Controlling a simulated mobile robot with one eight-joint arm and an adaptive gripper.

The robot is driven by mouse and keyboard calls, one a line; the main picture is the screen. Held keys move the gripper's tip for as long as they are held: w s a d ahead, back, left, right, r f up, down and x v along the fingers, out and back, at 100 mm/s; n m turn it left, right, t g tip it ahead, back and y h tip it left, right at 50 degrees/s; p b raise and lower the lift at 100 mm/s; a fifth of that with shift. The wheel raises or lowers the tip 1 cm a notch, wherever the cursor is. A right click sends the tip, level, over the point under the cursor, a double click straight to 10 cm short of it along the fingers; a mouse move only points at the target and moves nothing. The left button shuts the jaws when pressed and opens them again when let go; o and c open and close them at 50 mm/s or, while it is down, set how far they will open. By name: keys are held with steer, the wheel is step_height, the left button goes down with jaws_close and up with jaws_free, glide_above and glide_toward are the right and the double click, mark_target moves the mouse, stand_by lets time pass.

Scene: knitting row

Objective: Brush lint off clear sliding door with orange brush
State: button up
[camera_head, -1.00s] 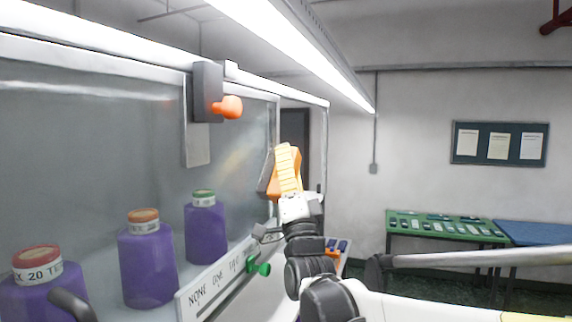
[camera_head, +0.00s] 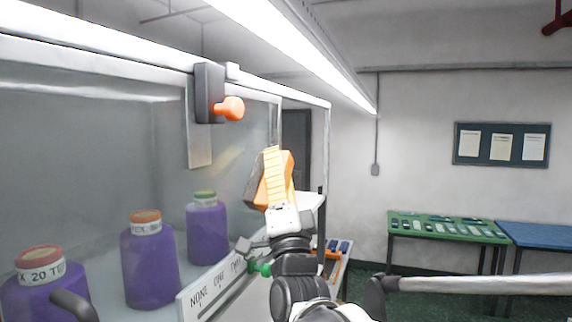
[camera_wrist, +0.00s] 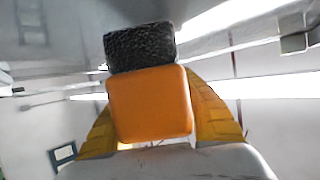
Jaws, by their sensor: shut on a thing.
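The orange brush (camera_wrist: 150,105) is held between the yellow fingers of my gripper (camera_head: 274,172). In the wrist view its dark bristle pad (camera_wrist: 139,47) points away from the gripper. In the head view the brush (camera_head: 254,182) is partly hidden behind the fingers, upright and at the clear sliding door (camera_head: 240,135). I cannot tell whether the bristles touch the pane. No lint can be made out on the door.
Purple jars (camera_head: 207,233) stand behind the clear front on the left. An orange knob (camera_head: 230,108) sticks out from the upper frame. A labelled slider strip with a green knob (camera_head: 262,268) is close to my wrist. A green table (camera_head: 445,228) stands at the right.

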steer(key=shift+s+a+p, duration=0.15)
steer(key=shift+s+a, duration=0.35)
steer(key=shift+s, duration=0.85)
steer(key=shift+s+a+p, duration=0.1)
steer(key=shift+s+a, duration=0.35)
steer(key=shift+s, duration=0.85)
steer(key=shift+s+a+p, duration=0.15)
steer(key=shift+s+a, duration=0.35)
steer(key=shift+s, duration=0.85)
steer(key=s+d+p, duration=0.2)
steer(key=s+d, duration=0.1)
steer(key=d, duration=0.5)
steer(key=shift+d, duration=0.25)
